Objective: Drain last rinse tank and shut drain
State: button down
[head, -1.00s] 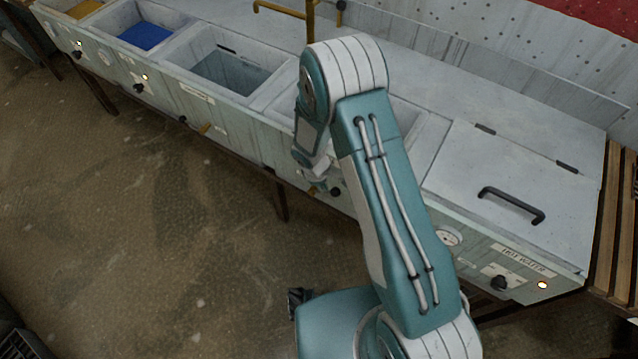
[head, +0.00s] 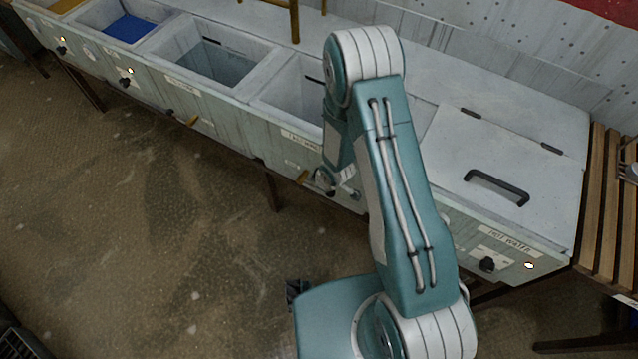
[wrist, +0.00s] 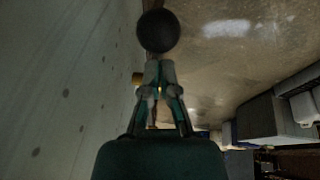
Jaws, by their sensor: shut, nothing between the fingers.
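The rinse tank (head: 290,89) behind my arm is partly hidden; pale inner walls show, and its water level cannot be told. Its front label is too small to read surely. My gripper (head: 345,180) is low beside the front panel, close to the knob. In the wrist view my gripper (wrist: 158,68) has its fingers together and empty. The black ball (wrist: 158,31) appears just beyond the fingertips; contact is unclear.
A closed hot water lid (head: 500,165) with a black handle is at right. A wooden slatted rack (head: 605,200) stands beyond. The floor (head: 130,230) in front is open.

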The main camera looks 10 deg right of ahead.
jog(key=shift+s+d+f, duration=0.2)
jog(key=shift+d+f, duration=0.2)
jog(key=shift+f, duration=0.1)
dwell(0.3)
